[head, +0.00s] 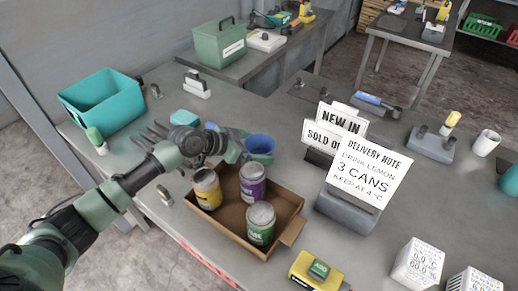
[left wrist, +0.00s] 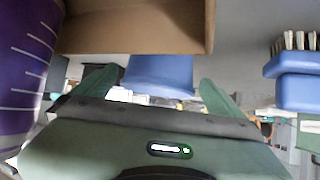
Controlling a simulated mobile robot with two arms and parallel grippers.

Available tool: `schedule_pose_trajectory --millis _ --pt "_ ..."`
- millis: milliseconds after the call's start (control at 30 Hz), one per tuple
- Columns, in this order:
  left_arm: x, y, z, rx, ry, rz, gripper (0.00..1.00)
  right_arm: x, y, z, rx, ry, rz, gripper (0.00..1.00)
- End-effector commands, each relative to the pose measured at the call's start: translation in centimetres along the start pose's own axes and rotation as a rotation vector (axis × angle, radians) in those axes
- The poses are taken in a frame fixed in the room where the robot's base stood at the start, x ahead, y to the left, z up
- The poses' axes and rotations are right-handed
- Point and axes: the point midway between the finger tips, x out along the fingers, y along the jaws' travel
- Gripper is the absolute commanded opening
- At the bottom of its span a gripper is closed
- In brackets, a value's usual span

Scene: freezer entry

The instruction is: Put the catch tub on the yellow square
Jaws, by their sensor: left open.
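A small blue tub (head: 260,146), which may be the catch tub, stands on the grey table behind the cardboard box. My left gripper (head: 238,148) is open at the left side of the blue tub. In the left wrist view, the blue tub (left wrist: 160,75) shows beyond and between the two spread fingers of my left gripper (left wrist: 155,92); I cannot tell whether they touch it. A larger teal tub (head: 103,102) stands at the table's left end. I see no yellow square. My right gripper is not in view.
The cardboard box (head: 284,241) holds a yellow can (head: 207,188), a purple can (head: 252,184) and a green can (head: 261,223), close to my left gripper. A delivery note sign (head: 366,172) stands to the right. A yellow device (head: 312,274) lies at the front.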

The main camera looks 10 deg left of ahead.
Motion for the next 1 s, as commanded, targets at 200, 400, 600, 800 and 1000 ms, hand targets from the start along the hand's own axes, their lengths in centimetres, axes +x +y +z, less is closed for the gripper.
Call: schedule_pose_trajectory --millis 200,400,600,800,1000 --pt "1.9 0.0 -0.1 0.0 0.001 -0.001 1.0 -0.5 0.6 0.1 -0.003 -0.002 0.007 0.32" --pt "1.9 0.0 0.0 0.001 0.001 -0.001 1.0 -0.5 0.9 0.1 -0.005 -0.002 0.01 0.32" --pt "1.9 0.0 0.0 0.0 0.001 -0.001 0.44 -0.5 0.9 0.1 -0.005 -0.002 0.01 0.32" --pt "1.9 0.0 0.0 0.0 0.001 -0.001 0.35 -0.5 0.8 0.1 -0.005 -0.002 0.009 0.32" --pt "1.5 -0.1 -0.6 0.003 0.003 -0.001 0.35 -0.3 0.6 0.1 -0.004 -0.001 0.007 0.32"
